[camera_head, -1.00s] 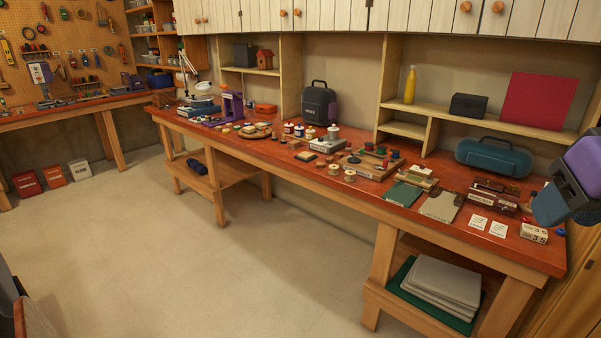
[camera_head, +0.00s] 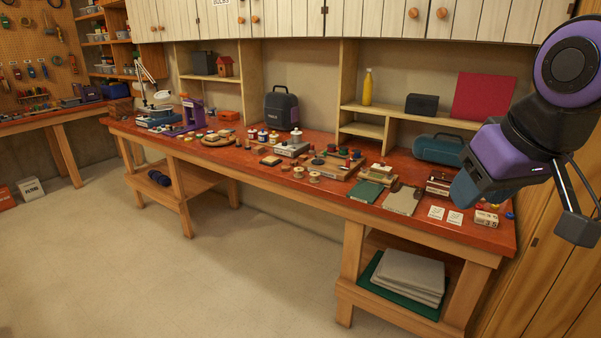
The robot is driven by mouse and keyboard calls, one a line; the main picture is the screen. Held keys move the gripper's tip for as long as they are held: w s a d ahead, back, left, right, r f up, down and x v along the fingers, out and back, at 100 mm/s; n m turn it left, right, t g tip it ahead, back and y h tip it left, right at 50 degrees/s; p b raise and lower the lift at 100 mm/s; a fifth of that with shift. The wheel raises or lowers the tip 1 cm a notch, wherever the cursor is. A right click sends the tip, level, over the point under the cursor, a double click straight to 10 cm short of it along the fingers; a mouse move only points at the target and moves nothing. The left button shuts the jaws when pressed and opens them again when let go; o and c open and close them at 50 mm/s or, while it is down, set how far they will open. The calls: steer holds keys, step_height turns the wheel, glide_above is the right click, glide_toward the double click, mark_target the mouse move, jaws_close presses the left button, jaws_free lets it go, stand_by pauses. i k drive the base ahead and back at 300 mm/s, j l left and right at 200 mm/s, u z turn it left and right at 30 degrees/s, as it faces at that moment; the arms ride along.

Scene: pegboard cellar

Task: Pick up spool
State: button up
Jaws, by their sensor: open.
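Two small pale spool-like pieces stand near the front edge of the red-brown workbench: a left spool (camera_head: 298,172) and a right spool (camera_head: 314,176). They are side by side, small in view, and upright as far as I can tell. Which one the task means I cannot tell. My gripper (camera_head: 577,224) is at the far right on my purple and black arm, partly hidden by the arm. It is open and holds nothing that I can see. It is well apart from the spools, nearer to me.
The workbench (camera_head: 329,191) is crowded with a wooden tray of small pieces, a green book (camera_head: 366,191), a grey board (camera_head: 401,200) and a black case (camera_head: 281,108). A lower shelf bears grey folded sheets (camera_head: 410,274). The floor (camera_head: 220,290) in front is clear.

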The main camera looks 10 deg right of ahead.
mark_target(298, 170)
steer(key=i+j+z, duration=0.1)
steer(key=i+z, duration=0.35)
steer(key=i, duration=0.75)
steer(key=i+j+z, duration=0.15)
steer(key=i+j, duration=0.15)
steer(key=i+j+z, duration=0.1)
steer(key=i+j, duration=0.15)
steer(key=j, duration=0.25)
steer(key=i+j+z, duration=0.15)
steer(key=j, duration=0.3)
steer(key=i, duration=0.1)
